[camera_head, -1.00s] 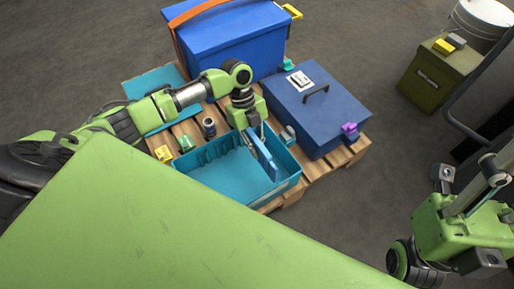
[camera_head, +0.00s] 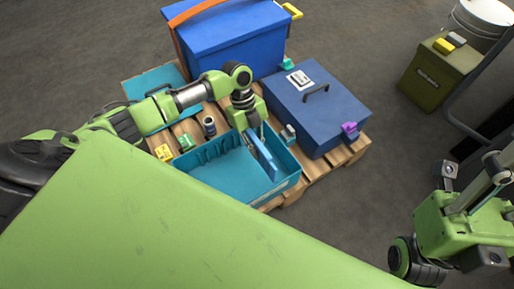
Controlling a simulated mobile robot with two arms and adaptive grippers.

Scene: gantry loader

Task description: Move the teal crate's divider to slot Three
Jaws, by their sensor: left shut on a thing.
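The open teal crate (camera_head: 290,186) stands on the pallet, with slot ribs along its back wall. The divider (camera_head: 262,157) is a blue panel, upright in the right part of the crate. My left gripper (camera_head: 257,134) is over the crate's back right part, shut on the divider's upper edge. I cannot tell whether the divider sits in a slot, and no slot labels are readable. My right gripper is not clearly visible; green parts of my right arm show at the right edge.
A blue lidded box (camera_head: 318,104) with a black handle stands right of the crate. A larger blue box (camera_head: 230,45) with an orange strap is behind. An olive box (camera_head: 434,78) stands at right.

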